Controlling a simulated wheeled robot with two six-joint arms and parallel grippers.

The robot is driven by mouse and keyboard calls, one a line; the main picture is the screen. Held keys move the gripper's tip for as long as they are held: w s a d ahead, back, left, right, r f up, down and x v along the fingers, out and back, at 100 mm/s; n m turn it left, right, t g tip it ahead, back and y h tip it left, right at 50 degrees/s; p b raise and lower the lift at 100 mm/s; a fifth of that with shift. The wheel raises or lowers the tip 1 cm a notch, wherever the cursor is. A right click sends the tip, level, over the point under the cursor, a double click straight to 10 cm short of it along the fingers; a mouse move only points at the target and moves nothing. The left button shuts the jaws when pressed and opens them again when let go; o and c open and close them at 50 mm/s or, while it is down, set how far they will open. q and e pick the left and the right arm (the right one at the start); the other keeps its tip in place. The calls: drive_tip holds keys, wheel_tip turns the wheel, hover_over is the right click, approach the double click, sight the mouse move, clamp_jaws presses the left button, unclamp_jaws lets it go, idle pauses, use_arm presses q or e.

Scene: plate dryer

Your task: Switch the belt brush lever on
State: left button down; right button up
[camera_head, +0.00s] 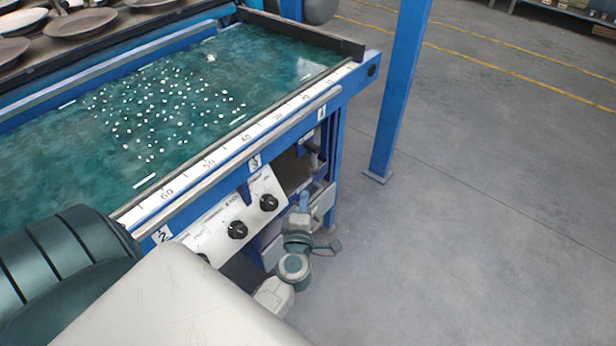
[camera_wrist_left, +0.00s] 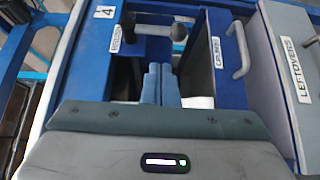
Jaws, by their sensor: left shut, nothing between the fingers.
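In the head view my left gripper (camera_head: 304,200) is at the machine's near right end, below the bench edge. The lever is not clear there. My right gripper is in neither view.
A metal handle (camera_wrist_left: 240,50) stands right of the lever near a white label, with a grey box marked LEFTOVERS (camera_wrist_left: 296,68) beyond. In the head view, a panel with black knobs (camera_head: 237,230) is left of my gripper. A blue post (camera_head: 400,90) stands right; the floor there is clear.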

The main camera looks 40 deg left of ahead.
sight(313, 160)
use_arm(q)
drive_tip(key=x, duration=1)
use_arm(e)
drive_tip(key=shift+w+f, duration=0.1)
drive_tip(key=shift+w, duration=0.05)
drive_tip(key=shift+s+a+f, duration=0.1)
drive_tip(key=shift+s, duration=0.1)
use_arm(q)
drive_tip(key=shift+f, duration=0.1)
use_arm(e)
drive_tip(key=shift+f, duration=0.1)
use_arm(q)
drive_tip(key=shift+w+f+b, duration=0.1)
drive_tip(key=shift+w+b, duration=0.05)
drive_tip(key=shift+b, duration=0.7)
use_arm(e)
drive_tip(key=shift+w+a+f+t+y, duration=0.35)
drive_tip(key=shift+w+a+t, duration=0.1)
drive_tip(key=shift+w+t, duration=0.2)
use_arm(q)
drive_tip(key=shift+b, duration=0.4)
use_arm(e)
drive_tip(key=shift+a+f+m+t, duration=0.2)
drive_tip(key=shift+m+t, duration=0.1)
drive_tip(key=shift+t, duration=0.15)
